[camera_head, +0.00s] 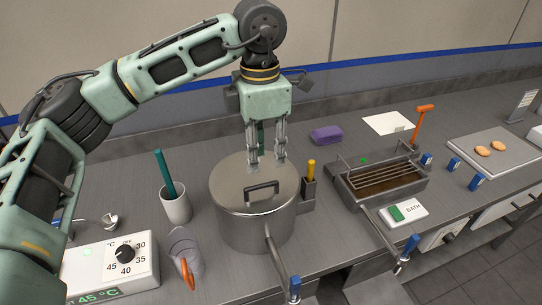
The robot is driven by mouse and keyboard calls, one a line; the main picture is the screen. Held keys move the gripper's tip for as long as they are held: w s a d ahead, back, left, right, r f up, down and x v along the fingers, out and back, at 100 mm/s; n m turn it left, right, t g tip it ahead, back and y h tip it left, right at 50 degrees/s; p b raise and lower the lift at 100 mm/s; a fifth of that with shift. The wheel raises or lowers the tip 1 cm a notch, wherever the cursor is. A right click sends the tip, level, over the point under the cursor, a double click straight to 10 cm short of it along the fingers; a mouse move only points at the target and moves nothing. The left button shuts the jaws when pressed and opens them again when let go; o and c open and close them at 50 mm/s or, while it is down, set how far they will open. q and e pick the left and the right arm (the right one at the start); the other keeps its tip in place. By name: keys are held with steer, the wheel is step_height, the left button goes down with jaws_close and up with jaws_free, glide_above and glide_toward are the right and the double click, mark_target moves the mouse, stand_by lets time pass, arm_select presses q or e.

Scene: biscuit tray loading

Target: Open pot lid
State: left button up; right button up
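The pot (253,230) is a large grey metal pot on the counter, in the lower middle of the head view. Its round lid (235,193) lies flat on top, with a dark arched handle (262,187) at its middle. My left gripper (267,162) points down over the back part of the lid, just behind the handle in the picture. Its two fingers are apart with nothing between them. I cannot tell whether the fingertips touch the lid. My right gripper is not in view.
A dial box (112,272) sits front left. A bath with a rack (380,183) and a biscuit tray (489,162) are to the right.

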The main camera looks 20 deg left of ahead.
mark_target(260, 187)
arm_select(q)
steer(key=shift+s+a+f+p, duration=0.15)
steer(key=shift+s+f+p, duration=0.65)
steer(key=shift+f, duration=0.3)
step_height(260, 187, down, 3)
steer(key=shift+r+p, duration=0.15)
steer(key=shift+p, duration=0.3)
steer(key=shift+w+f, duration=0.2)
steer(key=shift+f, duration=0.25)
steer(key=shift+w+f, duration=0.2)
steer(key=shift+f, duration=0.4)
steer(key=shift+s, duration=0.1)
jaws_close()
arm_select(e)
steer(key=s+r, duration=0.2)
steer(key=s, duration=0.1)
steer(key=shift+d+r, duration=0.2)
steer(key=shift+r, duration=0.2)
